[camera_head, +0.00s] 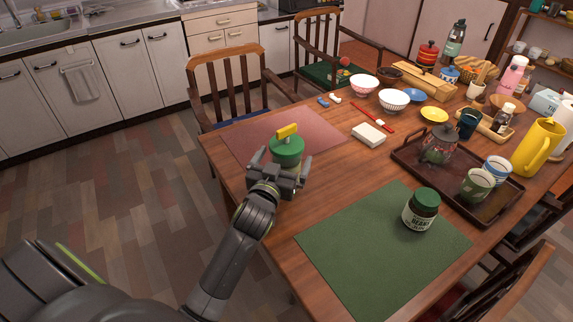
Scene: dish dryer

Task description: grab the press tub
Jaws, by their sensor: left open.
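The press tub seems to be the round green tub (287,149) with a yellow handle on top, standing at the near edge of the pink placemat. My left gripper (281,166) is at the tub's near side, with its fingers open to the left and right of the tub. I cannot tell whether the fingers touch it. The lower part of the tub is hidden behind the gripper. My right gripper is not in view.
A green-lidded jar (421,209) stands on the green placemat (345,245). A dark tray (407,155) with a teapot and cups lies to the right. Bowls (394,100) and a white box (369,134) are behind. A wooden chair (228,80) stands at the far table edge.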

